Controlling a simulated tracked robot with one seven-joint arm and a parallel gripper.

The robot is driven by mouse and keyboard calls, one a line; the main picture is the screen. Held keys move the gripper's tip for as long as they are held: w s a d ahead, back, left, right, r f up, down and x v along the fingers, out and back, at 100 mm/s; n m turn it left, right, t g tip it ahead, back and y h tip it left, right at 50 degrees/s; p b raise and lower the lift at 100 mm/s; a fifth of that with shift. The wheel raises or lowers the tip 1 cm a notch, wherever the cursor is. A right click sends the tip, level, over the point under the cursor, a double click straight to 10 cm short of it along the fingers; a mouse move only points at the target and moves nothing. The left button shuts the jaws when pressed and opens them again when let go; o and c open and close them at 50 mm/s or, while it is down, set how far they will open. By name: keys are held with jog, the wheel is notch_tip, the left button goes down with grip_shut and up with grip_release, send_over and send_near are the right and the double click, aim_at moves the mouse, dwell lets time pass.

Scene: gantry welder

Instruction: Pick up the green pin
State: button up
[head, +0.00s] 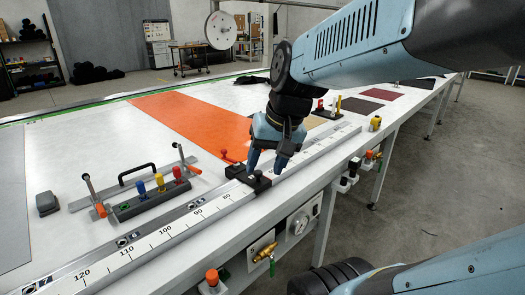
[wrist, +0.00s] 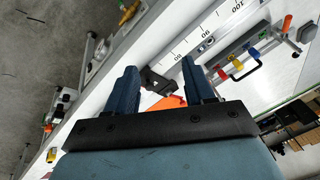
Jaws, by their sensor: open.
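I cannot make out a green pin in either view. A dark rack (head: 150,202) on the table at left holds a blue pin (head: 141,189), a yellow pin (head: 160,182) and a red pin (head: 177,174); these pins also show at the upper right of the wrist view (wrist: 238,64). My gripper (head: 267,169) points down over the ruler rail, right of the rack. Its blue fingers are apart in the wrist view (wrist: 159,68), with nothing gripped. A black block (head: 258,184) on the rail is just below the fingertips; it also shows between them (wrist: 158,82).
The numbered ruler rail (head: 150,242) runs along the table's front edge. Orange-handled clamps (head: 98,207) flank the rack, with a black handle (head: 137,174) behind. A green-levered brass valve (head: 264,248) is below the edge. The white tabletop (head: 90,150) behind is mostly clear.

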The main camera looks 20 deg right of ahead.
jog(key=w+d+f+m+t+y, duration=0.1)
jog(key=w+d+f+m+y, duration=0.3)
jog(key=w+m, duration=0.3)
jog(key=w+d+f+m+t+y, duration=0.1)
jog(key=w+f+m+y, duration=0.3)
jog(key=w+m+y, duration=0.3)
jog(key=w+d+f+m+t+h, duration=0.2)
jog(key=d+m+t, duration=0.1)
jog(key=d+m, duration=0.2)
jog(key=w+d+f+m+t+h, duration=0.2)
jog(key=d+f+m+t, duration=0.1)
jog(key=d, duration=0.6)
jog(key=w+d+f+m+t+h, duration=0.2)
jog(key=d+f+m+t, duration=0.1)
jog(key=d+m+t, duration=0.2)
jog(key=shift+w+d+f+m, duration=0.1)
jog(key=shift+w+d+m, duration=0.05)
jog(key=shift+d+m, duration=0.4)
jog(key=shift+w+d+m, duration=0.15)
jog(key=shift+d+m, duration=0.3)
jog(key=shift+m, duration=0.1)
jog(key=shift+w+d+t, duration=0.1)
jog(key=shift+w+t, duration=0.1)
jog(key=shift+t, duration=0.1)
jog(key=x, duration=1.3)
jog(key=shift+w+d+f, duration=0.1)
jog(key=shift+w+f, duration=0.15)
jog(key=shift+c, duration=0.3)
grip_shut()
